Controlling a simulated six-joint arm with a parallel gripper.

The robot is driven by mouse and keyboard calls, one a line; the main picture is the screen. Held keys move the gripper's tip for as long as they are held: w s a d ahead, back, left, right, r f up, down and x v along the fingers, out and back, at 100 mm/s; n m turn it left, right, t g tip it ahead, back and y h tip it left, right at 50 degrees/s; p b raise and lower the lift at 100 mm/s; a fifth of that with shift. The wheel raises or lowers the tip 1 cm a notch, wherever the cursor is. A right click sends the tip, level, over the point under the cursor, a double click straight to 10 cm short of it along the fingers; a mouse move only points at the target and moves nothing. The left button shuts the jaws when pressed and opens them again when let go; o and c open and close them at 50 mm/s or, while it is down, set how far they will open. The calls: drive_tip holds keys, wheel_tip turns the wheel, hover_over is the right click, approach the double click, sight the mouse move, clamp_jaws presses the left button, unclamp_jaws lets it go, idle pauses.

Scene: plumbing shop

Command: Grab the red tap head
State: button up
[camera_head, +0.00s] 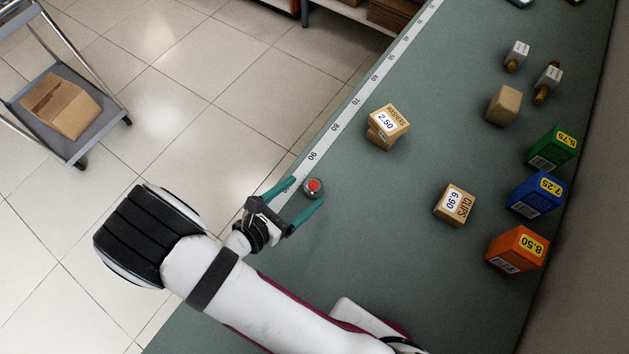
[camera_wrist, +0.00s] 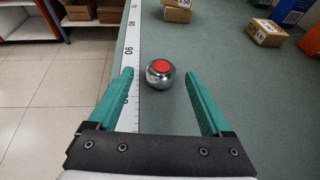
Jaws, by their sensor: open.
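The tap head (camera_head: 313,188) is a round chrome knob with a red top, sitting on the green counter (camera_head: 385,230) beside the white measuring strip. It also shows in the wrist view (camera_wrist: 160,74), just beyond and between the fingertips. My gripper (camera_head: 309,190) has two teal fingers, spread open, one on each side of the tap head in the head view. In the wrist view my gripper (camera_wrist: 160,75) is open and empty, with a gap between each finger and the knob. I cannot tell the exact height of the fingers above the counter.
A washers box stack (camera_head: 388,122) and a clips box (camera_head: 455,205) stand farther along the counter. Green (camera_head: 552,148), blue (camera_head: 537,195) and orange (camera_head: 516,249) boxes line the right side. The measuring strip (camera_head: 345,115) runs along the left edge, with floor beyond. The counter around the knob is clear.

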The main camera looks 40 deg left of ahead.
sight(311, 187)
drive_tip(key=x, duration=0.5)
drive_tip(key=shift+w+d+f, duration=0.1)
drive_tip(key=shift+w+d, duration=0.05)
drive_tip(key=shift+w, duration=0.15)
clamp_jaws()
